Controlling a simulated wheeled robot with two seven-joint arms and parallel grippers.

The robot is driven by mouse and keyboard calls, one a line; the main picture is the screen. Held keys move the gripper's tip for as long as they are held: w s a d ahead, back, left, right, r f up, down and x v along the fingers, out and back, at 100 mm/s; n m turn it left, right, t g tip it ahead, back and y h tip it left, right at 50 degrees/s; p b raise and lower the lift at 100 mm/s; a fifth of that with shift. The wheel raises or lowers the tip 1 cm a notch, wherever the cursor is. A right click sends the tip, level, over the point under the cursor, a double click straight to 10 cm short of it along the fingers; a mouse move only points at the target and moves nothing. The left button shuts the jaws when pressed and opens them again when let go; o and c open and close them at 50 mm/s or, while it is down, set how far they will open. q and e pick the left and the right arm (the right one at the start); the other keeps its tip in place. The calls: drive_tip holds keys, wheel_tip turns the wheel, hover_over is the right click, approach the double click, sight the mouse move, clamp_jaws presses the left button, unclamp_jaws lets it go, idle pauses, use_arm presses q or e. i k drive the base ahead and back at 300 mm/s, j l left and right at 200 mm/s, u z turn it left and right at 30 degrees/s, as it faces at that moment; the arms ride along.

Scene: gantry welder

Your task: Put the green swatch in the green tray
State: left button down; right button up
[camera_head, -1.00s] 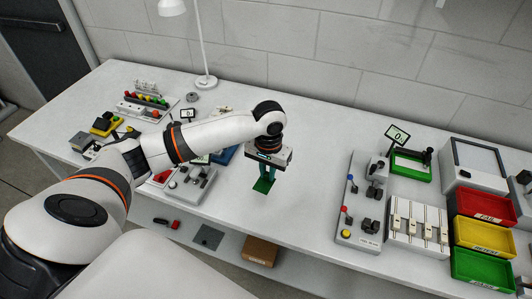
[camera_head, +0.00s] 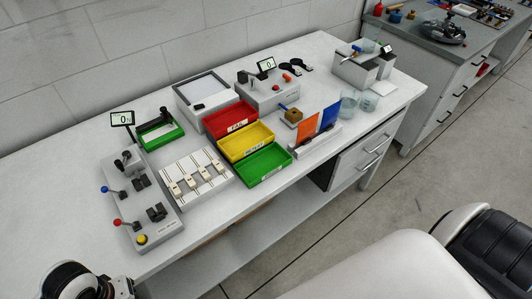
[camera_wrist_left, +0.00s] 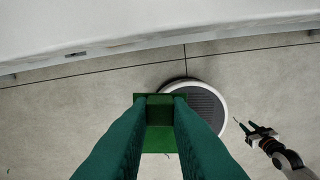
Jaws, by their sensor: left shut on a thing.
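The green swatch (camera_wrist_left: 158,143) is a flat green square in the left wrist view. My left gripper (camera_wrist_left: 160,100) is shut on it, with one dark green finger on each side, above the floor in front of a white edge. In the head view only part of my left arm shows at the bottom left; its gripper and the swatch are out of that view. The green tray (camera_head: 264,165) lies on the bench, nearest the front edge in a row of trays, and looks empty. My right gripper (camera_wrist_left: 262,135) shows small at the right of the left wrist view; its opening is unclear.
The yellow tray (camera_head: 246,142) and red tray (camera_head: 231,118) lie behind the green one. A rack (camera_head: 313,145) with an orange swatch (camera_head: 308,133) and a blue swatch (camera_head: 330,117) stands to the right. A slider panel (camera_head: 197,180) and a lever panel (camera_head: 150,210) stand to the left.

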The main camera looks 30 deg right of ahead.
sight(263, 166)
drive_tip(key=l+u, duration=0.2)
drive_tip(key=l, duration=0.5)
drive_tip(key=l+u, duration=0.2)
drive_tip(key=l, duration=0.5)
drive_tip(key=l+u, duration=0.15)
drive_tip(key=l, duration=0.55)
drive_tip(key=k+l+u, duration=0.2)
drive_tip(key=l, duration=0.45)
drive_tip(key=i, duration=0.05)
